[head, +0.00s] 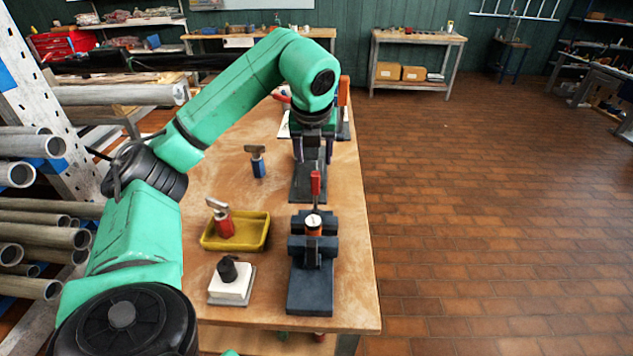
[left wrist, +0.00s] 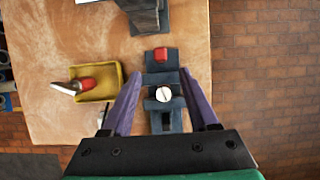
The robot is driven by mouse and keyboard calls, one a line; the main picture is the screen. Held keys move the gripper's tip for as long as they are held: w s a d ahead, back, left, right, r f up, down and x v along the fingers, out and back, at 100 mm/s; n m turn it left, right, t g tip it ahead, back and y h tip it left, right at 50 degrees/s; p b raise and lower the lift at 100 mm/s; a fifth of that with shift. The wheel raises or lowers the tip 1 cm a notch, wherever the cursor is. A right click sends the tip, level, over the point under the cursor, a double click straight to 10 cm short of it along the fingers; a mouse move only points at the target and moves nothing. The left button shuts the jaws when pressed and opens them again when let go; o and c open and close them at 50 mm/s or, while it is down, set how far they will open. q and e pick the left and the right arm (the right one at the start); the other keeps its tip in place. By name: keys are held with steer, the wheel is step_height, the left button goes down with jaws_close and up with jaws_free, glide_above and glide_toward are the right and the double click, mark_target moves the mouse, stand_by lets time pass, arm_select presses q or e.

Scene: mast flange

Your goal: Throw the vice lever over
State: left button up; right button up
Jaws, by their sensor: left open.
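The dark blue-grey vice (head: 310,285) stands on the right side of the wooden bench. Its lever has a red grip (head: 315,183) pointing up at the vice's far side; the grip also shows in the left wrist view (left wrist: 161,54). A round part with a pale slotted top and orange side (head: 313,222) sits in the middle of the vice; its top shows in the left wrist view (left wrist: 164,94). My left gripper (head: 313,158) is open and empty, pointing down above the lever, with its purple fingers on either side of the vice in the left wrist view (left wrist: 161,74). My right gripper is out of view.
A yellow tray (head: 207,243) with a red-handled tool (head: 222,220) is left of the vice. A white block with a black knob (head: 230,285) stands nearer. A blue-handled tool (head: 257,162) stands farther back. A dark stand (head: 305,188) is behind the vice. Floor right of the bench is clear.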

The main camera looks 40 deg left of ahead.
mark_target(315, 174)
arm_select(q)
steer(key=p+x, duration=0.1)
steer(key=x, duration=0.9)
steer(key=shift+w+f, duration=0.1)
steer(key=shift+f, duration=0.15)
jaws_close()
stand_by(0.7)
